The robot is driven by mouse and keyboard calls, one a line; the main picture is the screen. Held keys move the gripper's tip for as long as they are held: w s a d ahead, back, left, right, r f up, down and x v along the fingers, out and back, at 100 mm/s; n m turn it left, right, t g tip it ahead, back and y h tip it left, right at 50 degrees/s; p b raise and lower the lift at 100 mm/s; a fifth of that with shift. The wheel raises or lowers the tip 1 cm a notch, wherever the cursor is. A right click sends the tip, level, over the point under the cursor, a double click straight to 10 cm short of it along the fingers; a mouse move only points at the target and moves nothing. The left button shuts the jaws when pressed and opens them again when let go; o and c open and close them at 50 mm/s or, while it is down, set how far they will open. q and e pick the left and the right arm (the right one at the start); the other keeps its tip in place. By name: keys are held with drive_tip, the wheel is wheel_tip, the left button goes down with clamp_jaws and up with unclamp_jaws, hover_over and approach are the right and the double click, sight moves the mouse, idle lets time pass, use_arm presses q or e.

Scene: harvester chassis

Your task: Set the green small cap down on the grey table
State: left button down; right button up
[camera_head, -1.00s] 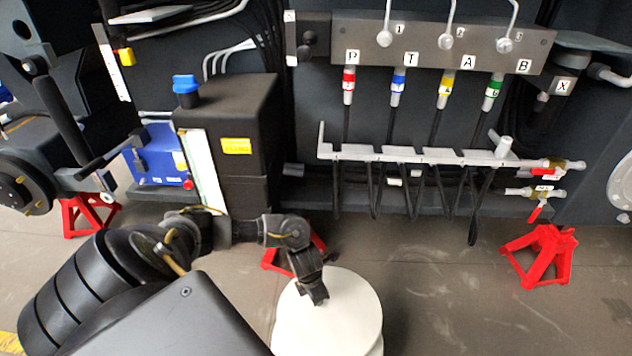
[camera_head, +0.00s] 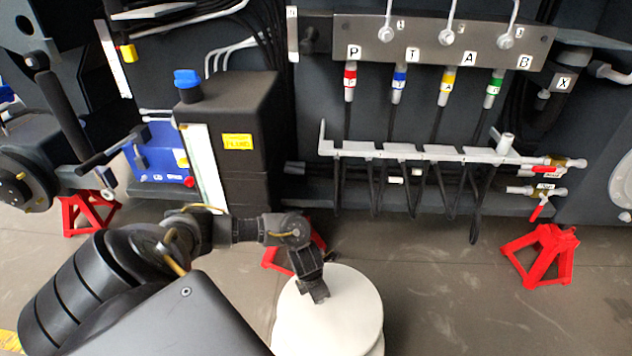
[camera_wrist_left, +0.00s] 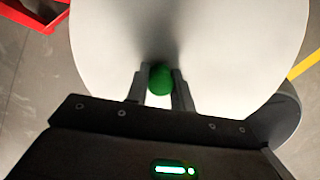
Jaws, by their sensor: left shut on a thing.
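The green small cap (camera_wrist_left: 161,79) sits between the fingertips of my left gripper (camera_wrist_left: 160,88) in the left wrist view. The gripper is shut on it, close over the round grey table (camera_wrist_left: 110,35). I cannot tell whether the cap touches the tabletop. In the head view my left gripper (camera_head: 316,293) points down over the left part of the pale round table (camera_head: 345,315). The cap is hidden there. My right gripper is not in view.
Red stands (camera_head: 540,255) are on the floor at right and left, and one is behind the table. A grey hose rack (camera_head: 420,154) and a labelled port block (camera_head: 440,42) are on the chassis behind. The right part of the tabletop is clear.

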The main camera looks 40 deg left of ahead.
use_arm(q)
drive_tip(key=shift+s+d+f, duration=0.15)
drive_tip(key=shift+s+f, duration=0.2)
drive_tip(key=shift+f, duration=0.25)
drive_tip(key=c, duration=1.1)
unclamp_jaws()
drive_tip(key=r+p, duration=0.1)
drive_tip(key=r, duration=0.3)
drive_tip(key=a+r+p, duration=0.1)
drive_tip(key=r+p, duration=0.1)
drive_tip(key=r, duration=0.2)
drive_tip(key=s+r+p, duration=0.1)
drive_tip(key=r, duration=0.2)
drive_tip(key=shift+a+r, duration=0.15)
drive_tip(key=shift+r, duration=0.25)
